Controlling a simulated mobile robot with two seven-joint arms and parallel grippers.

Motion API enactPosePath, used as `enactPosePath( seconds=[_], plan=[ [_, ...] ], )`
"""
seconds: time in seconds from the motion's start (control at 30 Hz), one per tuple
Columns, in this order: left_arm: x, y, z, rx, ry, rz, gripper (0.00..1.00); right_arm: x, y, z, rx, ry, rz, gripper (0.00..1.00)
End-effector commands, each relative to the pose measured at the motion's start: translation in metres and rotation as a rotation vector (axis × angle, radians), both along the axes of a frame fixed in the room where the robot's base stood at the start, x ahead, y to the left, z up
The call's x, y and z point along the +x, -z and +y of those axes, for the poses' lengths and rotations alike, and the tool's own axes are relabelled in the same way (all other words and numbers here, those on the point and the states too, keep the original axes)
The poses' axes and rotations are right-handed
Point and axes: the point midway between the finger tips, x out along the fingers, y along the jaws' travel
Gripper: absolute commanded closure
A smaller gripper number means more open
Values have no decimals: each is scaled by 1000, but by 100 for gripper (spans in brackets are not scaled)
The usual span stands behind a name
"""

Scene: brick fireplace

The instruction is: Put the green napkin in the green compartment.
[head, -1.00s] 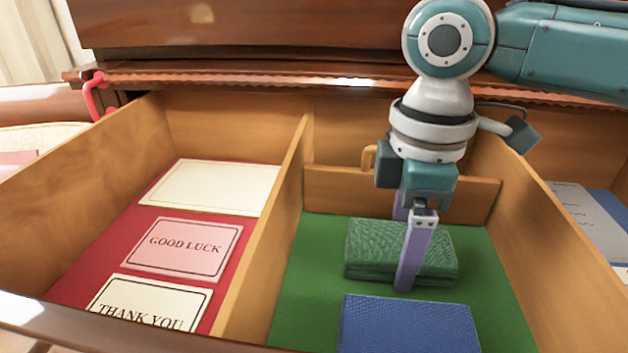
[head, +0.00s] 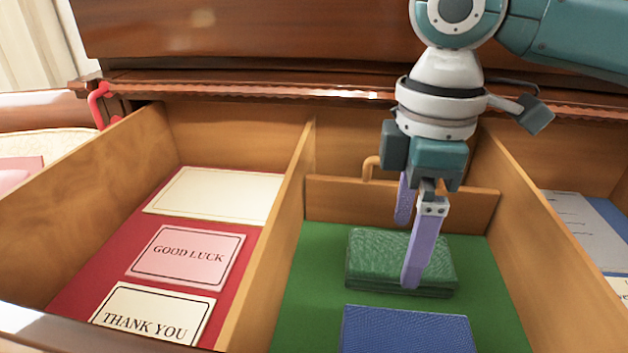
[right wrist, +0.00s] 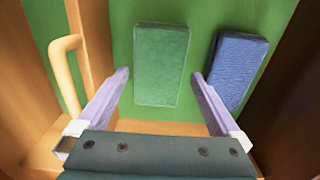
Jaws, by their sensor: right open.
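The folded green napkin (head: 380,262) lies flat on the green floor (head: 318,270) of the middle compartment, behind a blue folded napkin (head: 408,330). My right gripper (head: 409,254) is open above the green napkin, with nothing between its fingers. In the head view the near finger covers part of the napkin. In the right wrist view the green napkin (right wrist: 161,62) lies between and beyond the open fingers, and the blue napkin (right wrist: 238,66) is to its right. My left gripper is not in view.
A wooden divider (head: 268,240) separates the red compartment on the left, which holds cards such as the pink GOOD LUCK card (head: 188,256). A low wooden panel with a handle (head: 371,167) stands behind the green napkin. The drawer's right divider (head: 545,235) is close to my right arm.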

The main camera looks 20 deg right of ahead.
Motion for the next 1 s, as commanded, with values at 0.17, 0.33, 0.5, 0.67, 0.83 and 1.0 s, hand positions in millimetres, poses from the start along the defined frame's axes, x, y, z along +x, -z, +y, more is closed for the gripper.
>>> enactPosePath(
  seconds=[0.17, 0.33, 0.5, 0.67, 0.83, 1.0],
  plan=[
    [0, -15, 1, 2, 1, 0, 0, 1, -47, 0, 2, -1, -5, 0],
    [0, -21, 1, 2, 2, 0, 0, 1, -75, 1, 2, 1, -2, 0],
    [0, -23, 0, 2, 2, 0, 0, 0, -87, 1, 2, 0, -1, 0],
    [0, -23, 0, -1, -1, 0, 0, 0, -88, 1, 1, 0, 0, 0],
    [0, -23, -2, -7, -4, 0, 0, 0, -88, 1, 1, 1, 0, 0],
    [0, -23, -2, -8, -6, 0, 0, 0, -88, 0, 1, 1, 0, 0]
  ],
)
